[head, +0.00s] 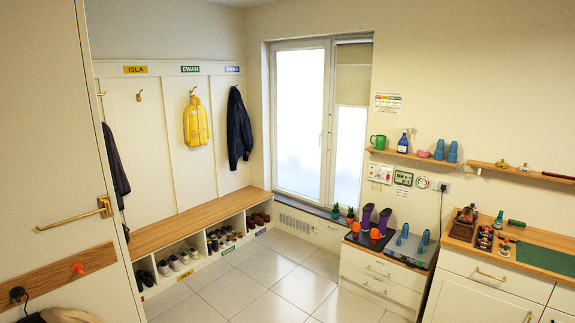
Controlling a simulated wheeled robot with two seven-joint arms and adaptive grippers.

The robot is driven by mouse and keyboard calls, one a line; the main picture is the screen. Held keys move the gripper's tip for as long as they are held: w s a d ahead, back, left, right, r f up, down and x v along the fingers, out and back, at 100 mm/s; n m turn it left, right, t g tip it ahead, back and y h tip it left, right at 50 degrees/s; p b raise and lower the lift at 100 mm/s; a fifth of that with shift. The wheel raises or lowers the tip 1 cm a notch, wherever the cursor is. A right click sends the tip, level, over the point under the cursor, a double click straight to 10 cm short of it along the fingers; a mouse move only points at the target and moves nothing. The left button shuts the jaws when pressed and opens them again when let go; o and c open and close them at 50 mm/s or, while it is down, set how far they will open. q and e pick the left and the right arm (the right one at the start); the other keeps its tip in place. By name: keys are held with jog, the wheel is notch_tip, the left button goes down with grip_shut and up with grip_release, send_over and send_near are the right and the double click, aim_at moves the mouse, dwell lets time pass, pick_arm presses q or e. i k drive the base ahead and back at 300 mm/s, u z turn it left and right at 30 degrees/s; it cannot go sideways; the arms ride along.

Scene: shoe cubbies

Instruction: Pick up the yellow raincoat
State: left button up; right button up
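The yellow raincoat (196,122) hangs from a hook on the white panelled wall at the left, under the green EWAN label (190,69). It hangs clear of the wooden bench (190,222) below it. Neither of my grippers shows in the head view.
A dark navy coat (239,130) hangs right of the raincoat, and another dark garment (116,165) hangs at the left, partly behind a door (50,130). Shoes fill cubbies under the bench. The tiled floor (255,285) is clear. A white drawer unit (375,275) and counter stand at the right.

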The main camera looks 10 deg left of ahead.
aim_at(196, 120)
jog(key=z, duration=0.15)
jog(key=i, duration=3.7)
jog(key=u, duration=0.65)
jog(key=i, duration=1.2)
jog(key=u, duration=1.25)
jog(key=i, duration=1.75)
jog(key=u, duration=0.3)
